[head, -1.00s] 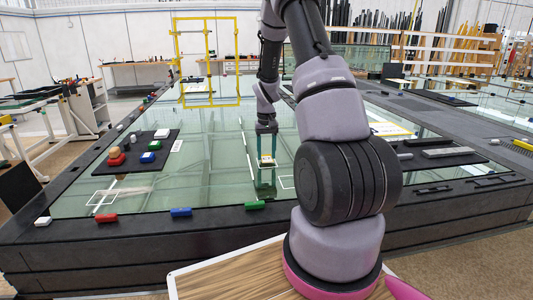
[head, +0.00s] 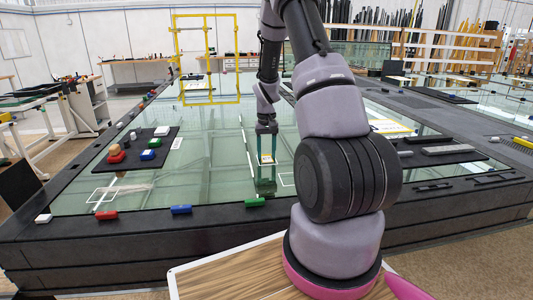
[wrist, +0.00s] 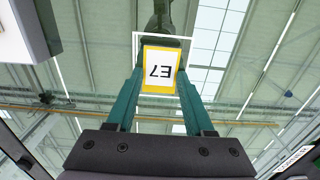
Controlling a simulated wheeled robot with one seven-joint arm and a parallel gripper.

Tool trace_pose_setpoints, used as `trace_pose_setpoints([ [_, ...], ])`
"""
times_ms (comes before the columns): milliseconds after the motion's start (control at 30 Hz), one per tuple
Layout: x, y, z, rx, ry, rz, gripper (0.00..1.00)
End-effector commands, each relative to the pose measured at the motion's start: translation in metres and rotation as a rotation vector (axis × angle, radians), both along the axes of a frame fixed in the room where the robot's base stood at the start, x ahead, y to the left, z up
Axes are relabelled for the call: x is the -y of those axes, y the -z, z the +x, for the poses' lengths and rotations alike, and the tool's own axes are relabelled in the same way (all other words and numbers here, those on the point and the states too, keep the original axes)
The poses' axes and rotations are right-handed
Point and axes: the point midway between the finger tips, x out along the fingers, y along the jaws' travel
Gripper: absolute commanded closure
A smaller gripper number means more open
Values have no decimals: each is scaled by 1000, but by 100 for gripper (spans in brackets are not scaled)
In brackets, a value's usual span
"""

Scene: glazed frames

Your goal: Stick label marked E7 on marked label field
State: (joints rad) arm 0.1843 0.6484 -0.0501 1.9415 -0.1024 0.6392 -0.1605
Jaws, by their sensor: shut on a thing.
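The label marked E7 (wrist: 160,70), white with a yellow border, is between the teal fingertips of my gripper (wrist: 160,88). It reads upside down in the wrist view. A white square outline (wrist: 135,50) on the glass shows behind it, and the label covers part of its near side. In the head view, my gripper (head: 267,158) points down over the glass table (head: 220,170) with the label (head: 267,159) at its tips. I cannot tell whether the label touches the glass. Reflections blur the fingertips there.
A dark mat (head: 125,163) with coloured blocks lies at left. Another white outline (head: 103,195) is at front left. Red (head: 107,215), blue (head: 181,210) and green (head: 255,203) blocks sit on the front edge. A yellow frame (head: 239,60) stands behind.

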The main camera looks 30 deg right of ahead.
Motion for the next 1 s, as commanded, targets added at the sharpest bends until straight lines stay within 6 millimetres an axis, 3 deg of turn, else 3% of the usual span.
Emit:
trace_pose_setpoints([
  [67,0,0,0,0,0,0,83],
  [100,0,0,0,0,0,0,36],
  [167,0,0,0,0,0,0,13],
  [433,0,-1,0,0,0,0,12],
  [567,0,-11,1,3,0,-1,12],
  [1000,0,-92,0,3,0,0,12],
])
